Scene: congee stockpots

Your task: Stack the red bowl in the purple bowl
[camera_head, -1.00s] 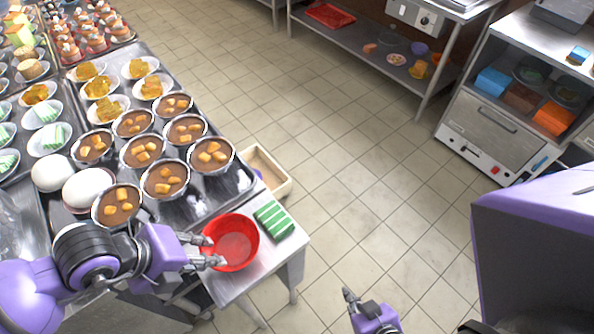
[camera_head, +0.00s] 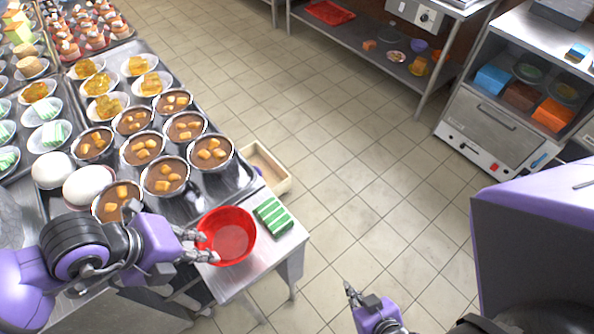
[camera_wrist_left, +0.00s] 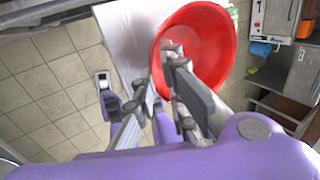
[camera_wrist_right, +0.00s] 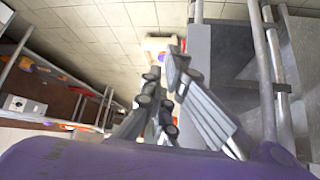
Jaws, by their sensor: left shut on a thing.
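The red bowl (camera_head: 232,240) is at the near end of the steel table, beside a green striped block. It looks upright and empty; I cannot tell whether it is just clear of the tabletop. My left gripper (camera_head: 205,246) is shut on the bowl's left rim. The left wrist view shows the red bowl (camera_wrist_left: 208,38) close up, with my left fingers (camera_wrist_left: 168,68) at its rim. A small purple bowl (camera_head: 419,48) stands on the far bench's lower shelf. My right gripper (camera_head: 351,293) looks shut and empty over the floor, its fingertips (camera_wrist_right: 162,70) close together.
The green striped block (camera_head: 272,215) lies right of the red bowl. Filled bowls (camera_head: 210,153) crowd the steel table behind it. A wooden crate (camera_head: 275,182) is beside the table. Plates and small items (camera_head: 396,56) lie near the purple bowl. Tiled floor (camera_head: 370,160) between is clear.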

